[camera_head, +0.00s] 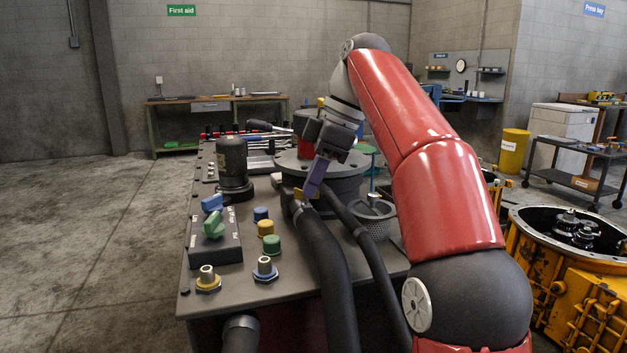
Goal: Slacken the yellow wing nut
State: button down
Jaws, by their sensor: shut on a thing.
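The yellow wing nut (298,194) is a small yellow piece at the upper end of a thick black hose, on the near side of a round grey housing on the bench. My gripper (306,192) reaches down from the upper right, with purple fingers tilted down to the left. Its fingertips are shut on the yellow wing nut and cover part of it.
A control box (215,250) with blue and green knobs stands at the left. Black hoses (326,265) run toward me. A dark cylinder (233,165) stands behind left.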

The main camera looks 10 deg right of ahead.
jog(key=shift+r, duration=0.1)
dwell(0.5)
jog(key=c, duration=1.6)
grip_release()
